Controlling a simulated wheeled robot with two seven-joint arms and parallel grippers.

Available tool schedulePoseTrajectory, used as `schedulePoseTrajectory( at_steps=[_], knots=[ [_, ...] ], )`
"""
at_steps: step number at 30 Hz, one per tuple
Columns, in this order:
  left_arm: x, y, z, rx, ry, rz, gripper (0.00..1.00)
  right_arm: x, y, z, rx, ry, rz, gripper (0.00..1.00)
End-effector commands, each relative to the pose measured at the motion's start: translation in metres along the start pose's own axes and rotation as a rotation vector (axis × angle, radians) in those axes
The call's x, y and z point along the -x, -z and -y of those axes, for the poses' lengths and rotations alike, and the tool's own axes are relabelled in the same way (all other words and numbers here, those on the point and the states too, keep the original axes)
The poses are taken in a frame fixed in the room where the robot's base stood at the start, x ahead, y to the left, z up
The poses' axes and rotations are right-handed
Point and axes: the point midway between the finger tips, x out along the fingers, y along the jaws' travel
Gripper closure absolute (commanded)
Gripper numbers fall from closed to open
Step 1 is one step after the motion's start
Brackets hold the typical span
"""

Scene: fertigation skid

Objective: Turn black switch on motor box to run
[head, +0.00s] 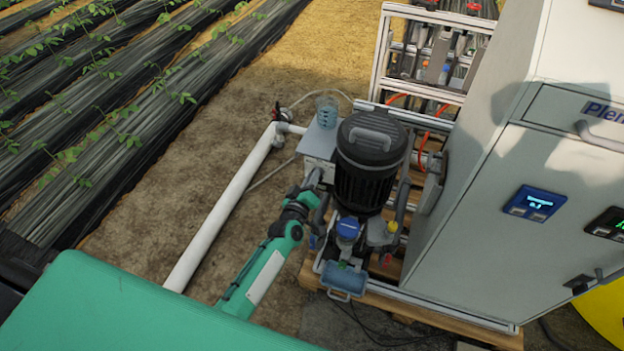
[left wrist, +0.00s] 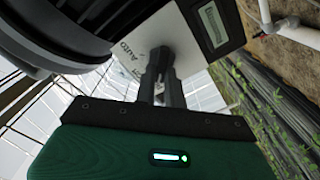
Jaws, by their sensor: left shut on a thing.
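The motor box (head: 320,142) is light grey and sits on the left side of the black ribbed motor (head: 368,165). In the left wrist view the box face (left wrist: 185,45) shows a small display (left wrist: 213,24) and the printed word AUTO. My left gripper (head: 315,178) reaches the box's near side from below. In the left wrist view its dark fingers (left wrist: 158,72) are closed together against the box face beside the AUTO label. They are shut on the black switch, which is mostly hidden between them, so its pointing direction cannot be told. My right gripper is not in view.
The motor's dark body (left wrist: 50,30) is close beside the fingers. A clear ribbed cup (head: 327,111) stands on top of the box. A white pipe (head: 222,207) runs along the left. A large grey cabinet (head: 480,215) stands at the right.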

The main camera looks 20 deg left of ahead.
Motion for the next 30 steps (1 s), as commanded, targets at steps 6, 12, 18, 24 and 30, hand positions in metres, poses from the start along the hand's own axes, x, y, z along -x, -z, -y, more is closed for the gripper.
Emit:
schedulePoseTrajectory(
  at_steps=[6,12,18,24,30],
  knots=[
    [0.000,-0.001,0.001,0.015,0.001,0.001,1.00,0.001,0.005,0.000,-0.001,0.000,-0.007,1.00],
    [0.000,-0.001,0.001,0.015,0.001,0.002,1.00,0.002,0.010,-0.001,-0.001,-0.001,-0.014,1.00],
    [0.000,-0.001,0.001,0.015,0.001,0.001,0.67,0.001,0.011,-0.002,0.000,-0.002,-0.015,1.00],
    [0.000,0.000,0.000,0.014,0.001,0.001,0.67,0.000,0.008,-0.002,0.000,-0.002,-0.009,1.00],
    [0.008,-0.001,0.001,0.014,0.002,0.001,0.67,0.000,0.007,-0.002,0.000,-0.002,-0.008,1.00]
  ],
)
